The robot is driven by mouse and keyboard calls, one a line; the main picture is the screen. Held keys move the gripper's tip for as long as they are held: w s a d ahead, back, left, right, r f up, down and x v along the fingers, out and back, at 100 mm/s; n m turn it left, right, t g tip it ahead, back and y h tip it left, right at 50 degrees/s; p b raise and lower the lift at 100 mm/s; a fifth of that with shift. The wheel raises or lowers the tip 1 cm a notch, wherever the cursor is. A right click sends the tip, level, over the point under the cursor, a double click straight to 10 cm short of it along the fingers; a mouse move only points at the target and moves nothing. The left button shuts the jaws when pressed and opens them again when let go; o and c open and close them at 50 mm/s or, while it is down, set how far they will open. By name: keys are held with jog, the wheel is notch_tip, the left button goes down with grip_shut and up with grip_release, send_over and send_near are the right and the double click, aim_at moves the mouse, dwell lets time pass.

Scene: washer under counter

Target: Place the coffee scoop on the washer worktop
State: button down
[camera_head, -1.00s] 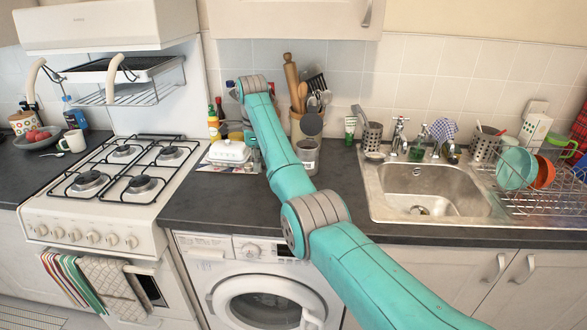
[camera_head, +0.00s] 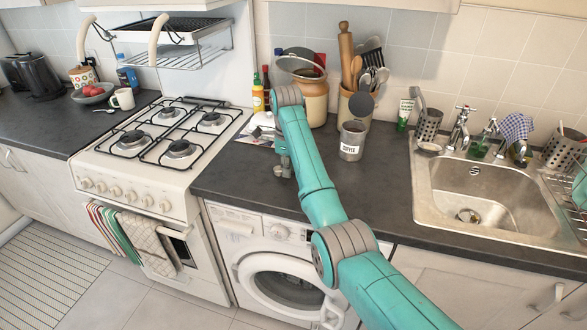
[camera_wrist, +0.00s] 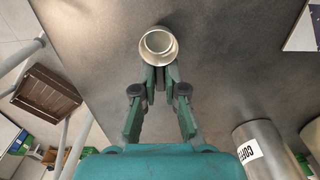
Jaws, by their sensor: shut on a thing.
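My gripper (camera_wrist: 158,88) is shut on the coffee scoop (camera_wrist: 158,44); its round, pale metal bowl shows open side up just beyond the fingertips. The handle is mostly hidden between the fingers. In the head view my gripper (camera_head: 283,166) hangs low over the dark washer worktop (camera_head: 235,182), left of my arm. The scoop is too small to make out there. The worktop also fills much of the wrist view (camera_wrist: 215,60), beneath the scoop. I cannot tell whether the scoop touches it. The washer (camera_head: 275,275) stands below.
A coffee tin (camera_head: 351,142) stands right of my arm and shows in the wrist view (camera_wrist: 262,150). A white butter dish (camera_head: 262,124) is behind my gripper, a utensil pot (camera_head: 352,105) farther back. The hob (camera_head: 165,135) is left, the sink (camera_head: 480,190) right. Bare worktop lies around my gripper.

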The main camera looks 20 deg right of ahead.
jog(key=shift+a+f, duration=0.1)
jog(key=shift+f, duration=0.45)
jog(key=shift+f, duration=0.1)
jog(key=c, duration=1.2)
grip_release()
jog(key=shift+c, duration=0.2)
